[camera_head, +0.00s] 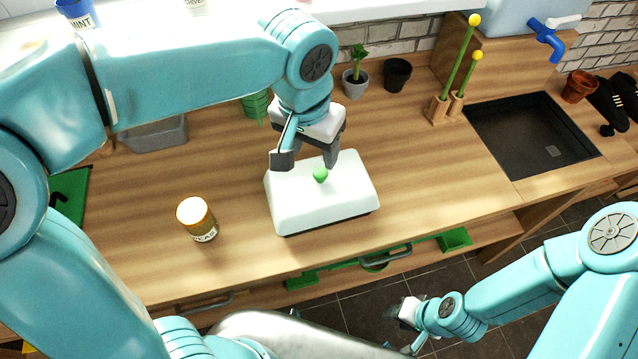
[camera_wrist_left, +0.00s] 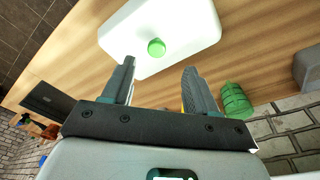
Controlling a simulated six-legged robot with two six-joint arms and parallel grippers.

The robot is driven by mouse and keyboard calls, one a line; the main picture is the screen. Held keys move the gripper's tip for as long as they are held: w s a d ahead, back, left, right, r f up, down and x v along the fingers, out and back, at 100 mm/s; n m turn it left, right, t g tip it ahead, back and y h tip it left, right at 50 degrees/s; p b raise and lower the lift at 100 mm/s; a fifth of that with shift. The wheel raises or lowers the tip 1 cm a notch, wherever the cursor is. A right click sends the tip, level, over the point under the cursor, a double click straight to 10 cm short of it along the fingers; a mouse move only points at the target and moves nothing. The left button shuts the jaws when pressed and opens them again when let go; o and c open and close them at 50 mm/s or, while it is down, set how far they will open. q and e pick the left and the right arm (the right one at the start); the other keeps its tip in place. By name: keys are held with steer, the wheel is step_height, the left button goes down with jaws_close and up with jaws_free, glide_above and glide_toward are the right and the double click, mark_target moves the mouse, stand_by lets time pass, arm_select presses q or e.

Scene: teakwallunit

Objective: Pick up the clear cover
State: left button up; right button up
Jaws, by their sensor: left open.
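The cover (camera_head: 322,207) is a whitish, cloudy box with rounded edges and a green knob (camera_head: 320,175) on top. It sits on a dark base on the wooden counter; I cannot see anything inside it. In the left wrist view the cover (camera_wrist_left: 185,28) fills the top middle, with its knob (camera_wrist_left: 156,48) just beyond and between the fingertips. My left gripper (camera_head: 307,160) is open and empty, just above the cover at its far side, fingers pointing at the knob and not around it. My right gripper (camera_head: 405,326) hangs low in front of the counter, small and unclear.
A potted plant (camera_head: 355,83), a dark pot (camera_head: 397,75) and a green ribbed container (camera_head: 255,104) stand behind. A dark sink (camera_head: 535,135) is at right. The counter between cover and sink is clear.

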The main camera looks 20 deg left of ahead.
mark_target(320, 173)
arm_select(q)
steer(key=f, duration=0.2)
steer(key=w+d+f, duration=0.1)
steer(key=shift+f, duration=0.2)
steer(key=shift+a+f, duration=0.2)
steer(key=shift+f, duration=0.15)
step_height(320, 173, down, 4)
steer(key=shift+w+d+r, duration=0.1)
steer(key=shift+w, duration=0.05)
steer(key=shift+w+f, duration=0.2)
steer(key=shift+f, duration=0.15)
steer(key=shift+s+r, duration=0.1)
steer(key=shift+s, duration=0.2)
steer(key=shift+c, duration=1)
jaws_close()
